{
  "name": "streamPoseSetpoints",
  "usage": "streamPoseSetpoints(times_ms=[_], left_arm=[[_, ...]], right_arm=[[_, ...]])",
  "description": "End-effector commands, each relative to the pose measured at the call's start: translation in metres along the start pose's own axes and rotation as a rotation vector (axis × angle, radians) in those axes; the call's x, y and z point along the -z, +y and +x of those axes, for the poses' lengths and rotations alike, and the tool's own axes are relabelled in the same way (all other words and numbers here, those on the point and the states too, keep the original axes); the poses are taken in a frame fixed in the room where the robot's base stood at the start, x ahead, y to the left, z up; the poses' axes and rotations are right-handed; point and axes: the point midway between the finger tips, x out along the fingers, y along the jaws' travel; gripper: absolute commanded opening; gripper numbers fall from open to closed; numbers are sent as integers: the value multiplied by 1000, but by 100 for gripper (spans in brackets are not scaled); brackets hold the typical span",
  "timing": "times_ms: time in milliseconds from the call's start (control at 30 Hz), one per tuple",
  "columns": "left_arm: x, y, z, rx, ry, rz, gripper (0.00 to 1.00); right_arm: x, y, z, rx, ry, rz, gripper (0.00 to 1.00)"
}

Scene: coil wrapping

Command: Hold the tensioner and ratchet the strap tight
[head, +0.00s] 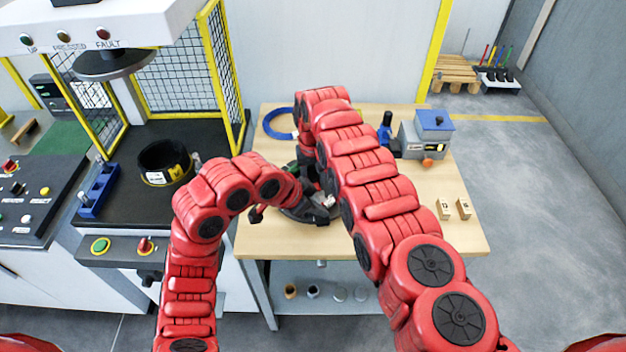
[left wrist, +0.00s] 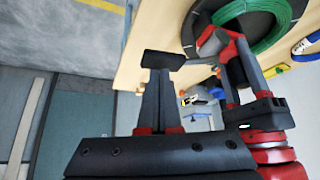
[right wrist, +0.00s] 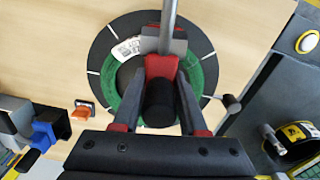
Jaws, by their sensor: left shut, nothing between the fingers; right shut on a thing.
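The green coil (right wrist: 118,97) lies on a round black plate with white marks (right wrist: 97,50) on the wooden table. My right gripper (right wrist: 165,45) is shut on a red and black piece, apparently the tensioner (right wrist: 160,68), above the coil. A grey rod (right wrist: 168,20) rises from that piece. In the left wrist view, the coil (left wrist: 280,28) and right gripper (left wrist: 218,45) are at the right. My left gripper (left wrist: 163,60) is shut and empty, apart from the coil. In the head view the arms hide most of the coil and tensioner. I cannot make out the strap.
A blue ring (head: 270,124) lies at the table's back left. A grey and blue device (head: 428,135) stands at the back right. Two small blocks (head: 443,208) sit near the right edge. A machine with a black roll (head: 165,162) stands at the left.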

Motion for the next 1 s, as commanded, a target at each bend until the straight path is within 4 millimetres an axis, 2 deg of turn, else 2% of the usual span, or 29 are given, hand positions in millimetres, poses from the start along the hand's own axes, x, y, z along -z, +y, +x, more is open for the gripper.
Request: streamPoseSetpoints(times_ms=[400,733,767,933,1000], left_arm=[[24,0,-34,3,0,1,0],[27,0,-39,1,0,0,0],[27,0,-39,1,0,0,0],[27,0,-39,1,0,0,0],[27,0,-39,1,0,0,0]], right_arm=[[-1,1,3,-1,-3,1,0],[-1,1,2,-1,-3,1,0],[-1,1,2,-1,-3,1,46],[0,0,2,-1,-1,1,76],[0,0,1,-1,-1,0,77]])
